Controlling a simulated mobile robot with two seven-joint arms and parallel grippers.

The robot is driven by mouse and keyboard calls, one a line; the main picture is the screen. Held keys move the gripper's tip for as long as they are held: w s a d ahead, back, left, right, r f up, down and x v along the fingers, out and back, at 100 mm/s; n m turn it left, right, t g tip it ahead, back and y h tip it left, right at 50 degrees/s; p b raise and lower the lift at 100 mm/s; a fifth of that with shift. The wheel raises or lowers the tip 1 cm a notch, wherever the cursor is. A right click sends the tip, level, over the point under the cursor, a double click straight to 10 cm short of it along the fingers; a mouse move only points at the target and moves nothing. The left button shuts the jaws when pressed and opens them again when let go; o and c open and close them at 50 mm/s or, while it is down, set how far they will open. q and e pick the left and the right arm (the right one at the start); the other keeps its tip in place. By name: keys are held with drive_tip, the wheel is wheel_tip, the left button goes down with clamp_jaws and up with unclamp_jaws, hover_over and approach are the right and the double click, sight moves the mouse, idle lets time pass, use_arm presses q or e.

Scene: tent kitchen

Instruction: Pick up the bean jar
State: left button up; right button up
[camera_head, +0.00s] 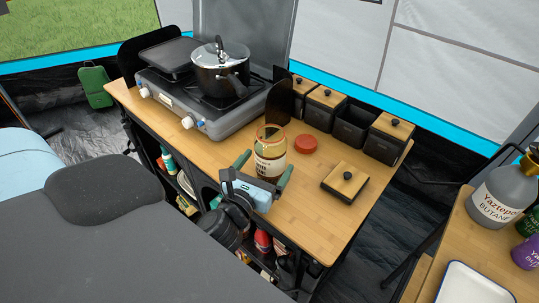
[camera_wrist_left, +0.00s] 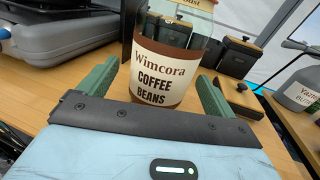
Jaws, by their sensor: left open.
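The bean jar (camera_head: 270,165) stands upright on the wooden counter, clear with brown contents, a white label and a red rim around its open top. In the left wrist view the jar (camera_wrist_left: 160,72) reads "Wimcora COFFEE BEANS". My left gripper (camera_head: 267,162) is open, with one green finger on each side of the jar's lower part. A red lid (camera_head: 306,144) lies on the counter just right of the jar. My right gripper is not in view.
A gas stove (camera_head: 205,118) with a pot (camera_head: 220,75) stands behind left. Black canisters (camera_head: 350,125) line the back edge. A square wooden lid (camera_head: 345,183) lies to the right. Shelves with items sit below the counter's front edge. The counter's right front is clear.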

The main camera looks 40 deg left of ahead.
use_arm(q)
drive_tip(key=w, duration=0.3)
drive_tip(key=shift+w+a, duration=0.15)
drive_tip(key=shift+a, duration=0.05)
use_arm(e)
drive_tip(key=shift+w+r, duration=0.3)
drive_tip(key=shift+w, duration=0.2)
use_arm(q)
drive_tip(key=shift+r, duration=0.1)
drive_tip(key=c, duration=1.3)
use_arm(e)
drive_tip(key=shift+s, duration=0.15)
use_arm(q)
drive_tip(key=shift+r, duration=0.1)
